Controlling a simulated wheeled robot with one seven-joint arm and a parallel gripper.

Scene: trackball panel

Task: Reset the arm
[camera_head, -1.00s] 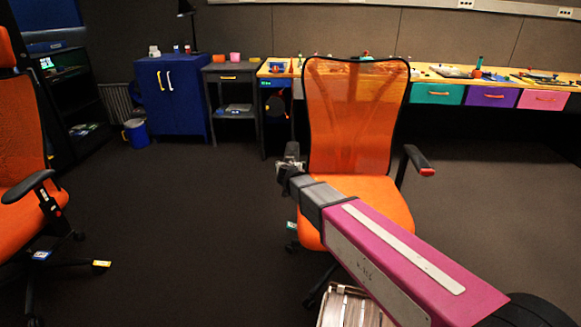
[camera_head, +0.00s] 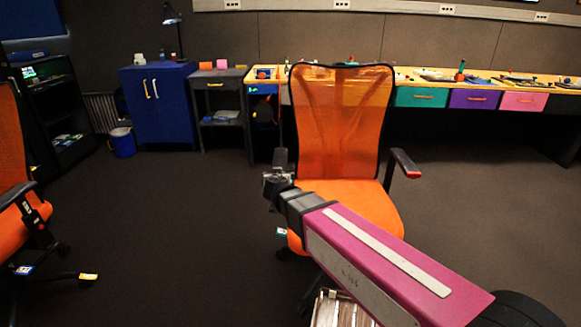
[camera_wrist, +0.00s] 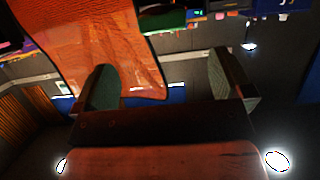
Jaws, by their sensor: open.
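My arm reaches from the lower right in the head view, with its pink link in front of the orange chair. My gripper (camera_head: 274,180) is at its far end, small and dark, by the left edge of the chair seat in the picture. In the wrist view my gripper (camera_wrist: 170,88) shows its two fingers wide apart with nothing between them. The orange mesh chair back (camera_wrist: 95,40) shows behind the left finger there; that view looks upside down. Whether the gripper touches the chair cannot be told.
The orange chair (camera_head: 340,110) stands before a long workbench with teal, purple and pink drawers (camera_head: 475,99). A blue cabinet (camera_head: 158,105) and a grey side table (camera_head: 218,110) stand at the back left. Another orange chair (camera_head: 12,150) is at the left edge. Dark floor (camera_head: 170,230) between the chairs is clear.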

